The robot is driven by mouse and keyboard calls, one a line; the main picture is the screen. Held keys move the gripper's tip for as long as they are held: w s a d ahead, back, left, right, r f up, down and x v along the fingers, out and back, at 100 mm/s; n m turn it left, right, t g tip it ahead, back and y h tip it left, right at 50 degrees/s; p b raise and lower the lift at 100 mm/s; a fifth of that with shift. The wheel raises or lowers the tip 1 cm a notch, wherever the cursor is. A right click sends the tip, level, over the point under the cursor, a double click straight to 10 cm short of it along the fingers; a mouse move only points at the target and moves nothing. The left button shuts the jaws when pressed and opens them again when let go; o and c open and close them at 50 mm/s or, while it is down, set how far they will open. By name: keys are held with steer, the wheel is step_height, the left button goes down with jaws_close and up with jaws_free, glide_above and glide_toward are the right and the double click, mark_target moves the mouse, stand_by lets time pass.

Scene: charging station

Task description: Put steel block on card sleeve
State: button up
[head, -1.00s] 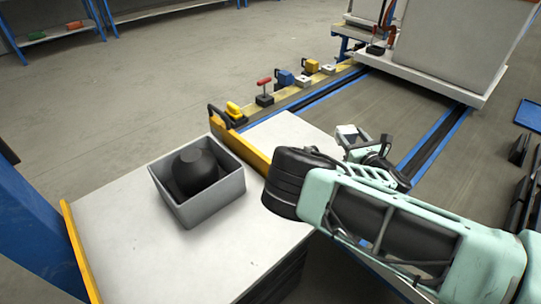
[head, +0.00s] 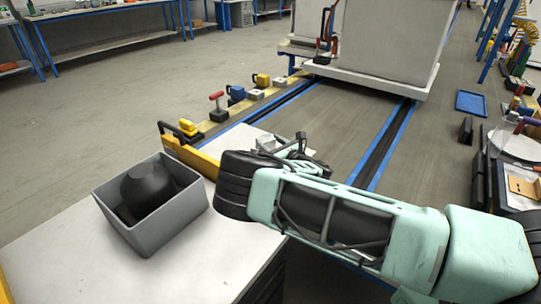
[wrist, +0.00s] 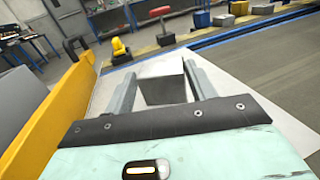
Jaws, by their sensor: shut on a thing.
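The steel block (wrist: 163,91) is a grey block between the two fingers of my gripper (wrist: 160,84) in the wrist view. My gripper is shut on it. In the head view the block (head: 267,143) shows as a small pale piece at the end of my gripper (head: 277,145), above the far right part of the white table. The arm hides part of the gripper. I cannot surely pick out the card sleeve; a tan flat piece (head: 523,187) lies on the bench at the right edge, too small to identify.
A grey bin (head: 155,225) with a dark round object (head: 148,190) stands on the white table (head: 200,260). A yellow rail (head: 195,160) edges the table. Several clamps and blocks line a strip beyond it. The bench at right (head: 490,165) is cluttered. Open floor lies between.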

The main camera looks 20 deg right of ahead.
step_height(320, 180, down, 3)
steer(key=shift+f+b, duration=0.15)
steer(key=shift+b, duration=0.55)
steer(key=o, duration=1.6)
steer(key=shift+f, duration=0.1)
steer(key=shift+o, duration=0.2)
